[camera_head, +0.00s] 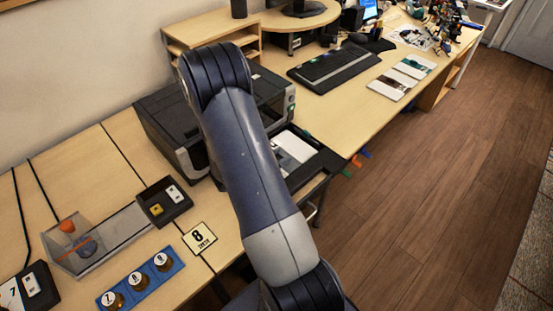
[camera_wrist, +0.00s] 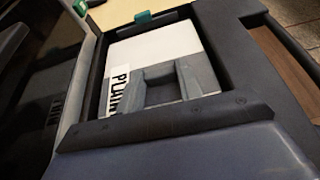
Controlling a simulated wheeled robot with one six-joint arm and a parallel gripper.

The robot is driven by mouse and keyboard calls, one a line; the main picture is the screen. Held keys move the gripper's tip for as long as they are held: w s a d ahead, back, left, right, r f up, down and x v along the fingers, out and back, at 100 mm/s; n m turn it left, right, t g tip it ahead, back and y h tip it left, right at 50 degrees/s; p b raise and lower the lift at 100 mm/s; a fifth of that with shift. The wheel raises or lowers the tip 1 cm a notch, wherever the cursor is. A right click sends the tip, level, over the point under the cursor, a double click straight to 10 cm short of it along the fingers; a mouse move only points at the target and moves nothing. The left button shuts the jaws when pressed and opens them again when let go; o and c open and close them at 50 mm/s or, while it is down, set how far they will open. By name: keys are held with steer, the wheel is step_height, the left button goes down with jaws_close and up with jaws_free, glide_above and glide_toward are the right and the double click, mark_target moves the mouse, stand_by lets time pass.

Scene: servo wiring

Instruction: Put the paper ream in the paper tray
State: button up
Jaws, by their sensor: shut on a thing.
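The paper ream (camera_wrist: 155,46) is a white block with a black-on-white "PLAIN" label. In the wrist view it lies within the dark rim of the paper tray (camera_wrist: 222,42). My gripper (camera_wrist: 175,82) is grey and shut on the ream, covering part of its near side. Whether the ream rests on the tray floor cannot be seen. In the head view, the white ream (camera_head: 291,147) shows just right of my arm, inside the dark tray (camera_head: 322,162) in front of the printer. My arm hides my gripper there.
The black printer (camera_head: 168,124) stands left of and behind my arm. A keyboard (camera_head: 335,66) and cards (camera_head: 392,84) lie further right on the desk.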

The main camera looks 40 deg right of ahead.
steer(key=shift+f, duration=0.1)
steer(key=o, duration=1)
steer(key=shift+o, duration=0.2)
steer(key=shift+r, duration=0.2)
steer(key=v, duration=1.2)
steer(key=shift+f, duration=0.1)
